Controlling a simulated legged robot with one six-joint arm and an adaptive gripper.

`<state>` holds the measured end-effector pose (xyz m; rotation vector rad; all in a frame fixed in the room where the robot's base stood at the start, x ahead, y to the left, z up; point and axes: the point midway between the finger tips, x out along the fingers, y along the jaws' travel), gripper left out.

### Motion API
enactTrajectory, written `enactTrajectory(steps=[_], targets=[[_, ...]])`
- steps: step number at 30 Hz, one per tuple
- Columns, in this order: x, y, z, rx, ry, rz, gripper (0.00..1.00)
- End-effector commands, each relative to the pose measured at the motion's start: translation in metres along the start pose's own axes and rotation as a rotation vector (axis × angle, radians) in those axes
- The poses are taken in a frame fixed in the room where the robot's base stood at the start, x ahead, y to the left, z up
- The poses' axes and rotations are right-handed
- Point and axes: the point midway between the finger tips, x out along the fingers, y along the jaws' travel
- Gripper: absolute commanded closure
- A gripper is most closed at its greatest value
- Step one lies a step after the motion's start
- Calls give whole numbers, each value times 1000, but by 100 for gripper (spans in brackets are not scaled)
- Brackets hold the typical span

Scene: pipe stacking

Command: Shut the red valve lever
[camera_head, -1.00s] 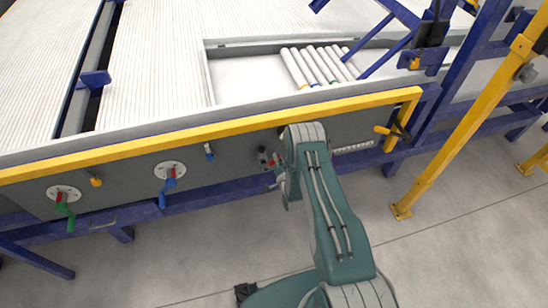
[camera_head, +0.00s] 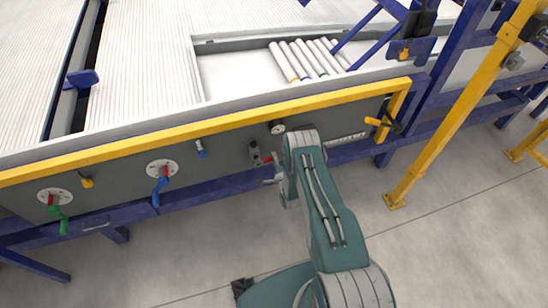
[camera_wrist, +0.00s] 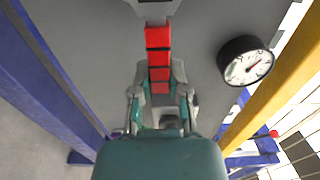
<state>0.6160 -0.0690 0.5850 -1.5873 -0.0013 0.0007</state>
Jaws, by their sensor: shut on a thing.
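The red valve lever (camera_wrist: 157,38) hangs from a grey valve body (camera_wrist: 155,9) at the top of the wrist view and runs down between the gripper's fingers. My gripper (camera_wrist: 159,82) is shut on the lower part of the lever, with a finger on each side. In the head view, the red lever (camera_head: 267,159) shows as a small patch beside its valve (camera_head: 255,153) on the dark panel. My gripper (camera_head: 270,181) is just below it there, partly hidden by my arm.
A round gauge (camera_wrist: 245,60) is on the panel to the right of the lever. A yellow rail (camera_head: 200,130) runs above the panel. Blue (camera_head: 159,180) and green (camera_head: 56,212) handles are farther left. Open floor (camera_head: 190,265) lies in front.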

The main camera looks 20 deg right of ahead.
Motion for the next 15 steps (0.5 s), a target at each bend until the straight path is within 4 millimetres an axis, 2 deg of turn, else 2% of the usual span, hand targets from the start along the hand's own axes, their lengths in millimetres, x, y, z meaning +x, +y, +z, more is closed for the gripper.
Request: enactTrajectory(steps=[15], targets=[[0,4,-3,32,7,6,100]])
